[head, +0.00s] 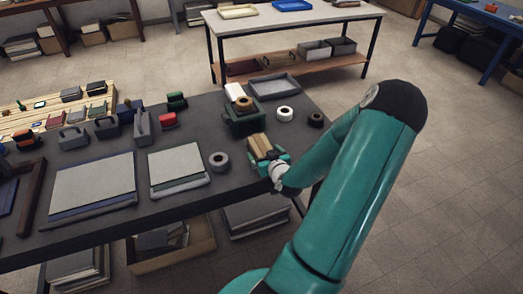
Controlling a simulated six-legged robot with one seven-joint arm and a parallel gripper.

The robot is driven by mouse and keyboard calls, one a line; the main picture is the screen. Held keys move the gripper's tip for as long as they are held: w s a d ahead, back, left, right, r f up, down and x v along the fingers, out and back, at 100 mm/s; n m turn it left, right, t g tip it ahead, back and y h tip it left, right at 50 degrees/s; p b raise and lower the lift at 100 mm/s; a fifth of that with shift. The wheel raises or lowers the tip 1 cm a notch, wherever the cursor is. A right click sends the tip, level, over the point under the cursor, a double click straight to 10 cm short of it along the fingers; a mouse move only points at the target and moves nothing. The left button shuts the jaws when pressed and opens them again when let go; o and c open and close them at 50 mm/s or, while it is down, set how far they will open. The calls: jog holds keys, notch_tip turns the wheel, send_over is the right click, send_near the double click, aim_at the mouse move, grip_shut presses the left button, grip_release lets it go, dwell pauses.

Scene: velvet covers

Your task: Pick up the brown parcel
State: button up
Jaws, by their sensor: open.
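The brown parcel (261,143) is a small tan box near the right end of the dark table (110,205). My gripper (267,155) is at the parcel, with its teal fingers around the parcel's near part. The jaws are open. The wrist and fingers hide the parcel's lower near side. I cannot tell whether the fingers touch it or whether it rests on the table.
A dark green box (243,124) with a tape roll on it stands just behind the parcel. A grey tape roll (219,161) lies to the left, and a white roll (284,113) and black roll (316,119) lie behind to the right. A grey tray (274,86) is farther back.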

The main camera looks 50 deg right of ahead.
jog(key=shift+s+r, duration=0.1)
jog(key=shift+s, duration=0.1)
jog(key=shift+c, duration=0.4)
jog(key=shift+w, duration=0.1)
jog(key=c, duration=1.2)
jog(key=shift+w+r, duration=0.1)
